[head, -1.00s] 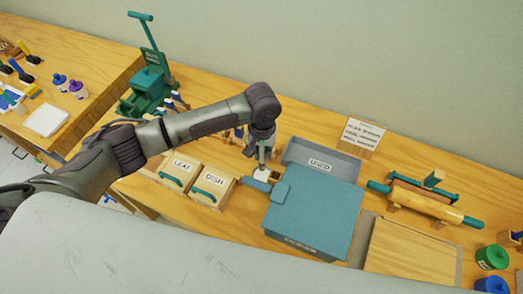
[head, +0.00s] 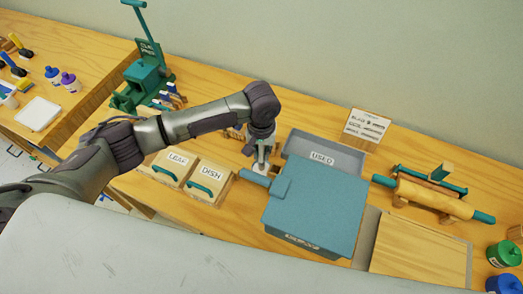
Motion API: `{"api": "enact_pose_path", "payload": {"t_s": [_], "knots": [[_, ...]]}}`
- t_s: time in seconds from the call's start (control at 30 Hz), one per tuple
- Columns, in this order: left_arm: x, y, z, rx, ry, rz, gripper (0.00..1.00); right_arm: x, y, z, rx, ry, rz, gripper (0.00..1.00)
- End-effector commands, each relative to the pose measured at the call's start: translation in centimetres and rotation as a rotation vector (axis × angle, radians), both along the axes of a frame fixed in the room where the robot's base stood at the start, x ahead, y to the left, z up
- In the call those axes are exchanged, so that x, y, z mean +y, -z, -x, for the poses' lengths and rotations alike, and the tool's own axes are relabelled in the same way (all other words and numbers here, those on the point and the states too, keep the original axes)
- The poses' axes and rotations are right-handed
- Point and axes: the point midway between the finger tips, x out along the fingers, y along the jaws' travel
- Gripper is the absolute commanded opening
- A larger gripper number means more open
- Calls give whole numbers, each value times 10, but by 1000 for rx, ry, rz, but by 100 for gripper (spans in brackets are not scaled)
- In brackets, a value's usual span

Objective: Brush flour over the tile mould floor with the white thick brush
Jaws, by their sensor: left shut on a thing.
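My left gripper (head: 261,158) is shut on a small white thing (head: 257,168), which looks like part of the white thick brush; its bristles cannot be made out. It is low over the table, in front of the grey tray marked USED (head: 352,164) and beside the handle end of a large teal lidded box (head: 322,210). The box's front label is too blurred to read. I cannot pick out the tile mould floor or any flour. My right gripper is not in view.
Wooden boxes marked LEAF (head: 168,163) and DISH (head: 212,179) stand left of the gripper. A rolling pin (head: 433,198) on a stand and a wooden board (head: 420,255) lie right. A teal press (head: 140,85) stands at back left. Paint pots line the right edge.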

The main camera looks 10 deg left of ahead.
Motion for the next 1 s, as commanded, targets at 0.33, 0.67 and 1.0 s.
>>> {"api": "enact_pose_path", "payload": {"t_s": [0.33, 0.67, 1.0], "knots": [[0, 2, 0, 0, 0, 0, 0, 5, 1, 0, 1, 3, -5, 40], [0, 6, 0, 1, 0, 0, 0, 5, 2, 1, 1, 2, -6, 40], [0, 10, 0, 1, 0, 0, 0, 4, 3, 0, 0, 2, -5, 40]]}}
